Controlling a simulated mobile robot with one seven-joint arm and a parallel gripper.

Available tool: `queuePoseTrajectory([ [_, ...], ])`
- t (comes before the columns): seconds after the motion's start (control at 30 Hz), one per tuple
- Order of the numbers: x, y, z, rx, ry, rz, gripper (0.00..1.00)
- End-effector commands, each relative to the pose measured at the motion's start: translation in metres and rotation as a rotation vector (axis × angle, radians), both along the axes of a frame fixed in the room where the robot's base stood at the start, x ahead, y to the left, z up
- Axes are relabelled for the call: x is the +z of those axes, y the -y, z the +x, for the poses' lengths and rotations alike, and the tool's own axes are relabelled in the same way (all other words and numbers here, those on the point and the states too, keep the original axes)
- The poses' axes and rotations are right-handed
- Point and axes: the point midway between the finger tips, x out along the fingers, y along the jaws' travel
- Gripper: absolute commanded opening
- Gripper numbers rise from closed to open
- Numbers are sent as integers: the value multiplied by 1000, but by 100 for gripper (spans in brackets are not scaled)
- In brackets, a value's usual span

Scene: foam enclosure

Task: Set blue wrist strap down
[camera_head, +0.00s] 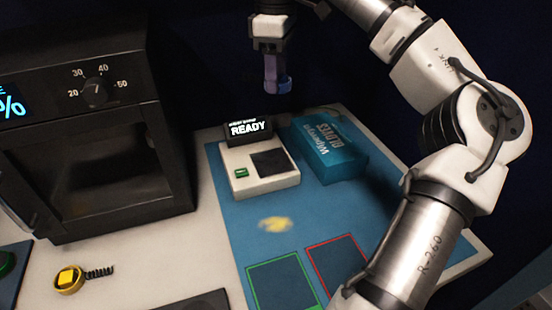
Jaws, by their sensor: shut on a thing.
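The strap hangs clear of every surface. The fingertips are small and partly merge with the strap in the picture. A blue mat (228,218) lies on the bench below, with a green-outlined square (272,285) and a red-outlined square (336,262) near its front.
The READY tester (257,170) and a blue glove box (328,149) stand on the mat. A blurred yellow patch (275,224) shows in front of them. A black oven-like cabinet (95,130) stands left. A yellow strap with a coiled cord (70,279) lies on the white bench.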

Motion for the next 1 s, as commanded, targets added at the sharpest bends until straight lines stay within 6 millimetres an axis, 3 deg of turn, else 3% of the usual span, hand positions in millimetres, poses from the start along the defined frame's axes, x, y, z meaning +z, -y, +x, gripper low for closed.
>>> queuePoseTrajectory([
  [0.17, -21, -1, 1, 14, -5, 2, 24],
  [0.6, -130, 0, 0, 8, -1, -1, 24],
  [1.0, -179, -1, 0, 9, -1, -1, 24],
])
